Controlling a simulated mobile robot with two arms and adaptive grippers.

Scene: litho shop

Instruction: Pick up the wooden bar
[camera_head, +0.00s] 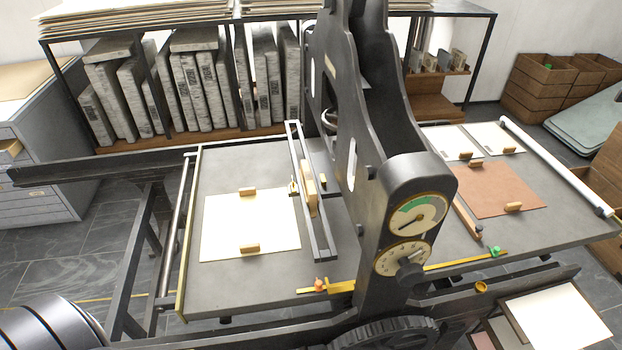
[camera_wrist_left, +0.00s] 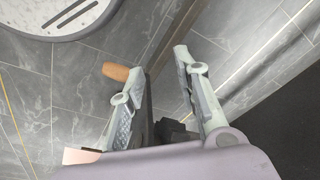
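A slim brown wooden bar (camera_head: 467,219) lies on the right part of the press bed, beside the gauge column and left of the reddish-brown sheet. A thicker wooden piece (camera_head: 309,188) sits upright in a narrow dark frame across the left part of the bed. I cannot tell which of the two the task means. In the left wrist view my left gripper (camera_wrist_left: 158,65) is open, with nothing between its fingers, above the grey tiled floor. A rounded orange-brown wooden end (camera_wrist_left: 115,72) shows just beside its left finger; I cannot tell what it belongs to. My right gripper is not in view.
The press's dark upright with two dials (camera_head: 418,212) stands mid-view and hides part of the bed (camera_head: 235,292). Small wooden blocks hold down a white sheet (camera_head: 222,225) and a reddish-brown sheet (camera_head: 495,188). A rack of stone slabs (camera_head: 195,90) stands behind. Grey drawers (camera_head: 40,180) stand left.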

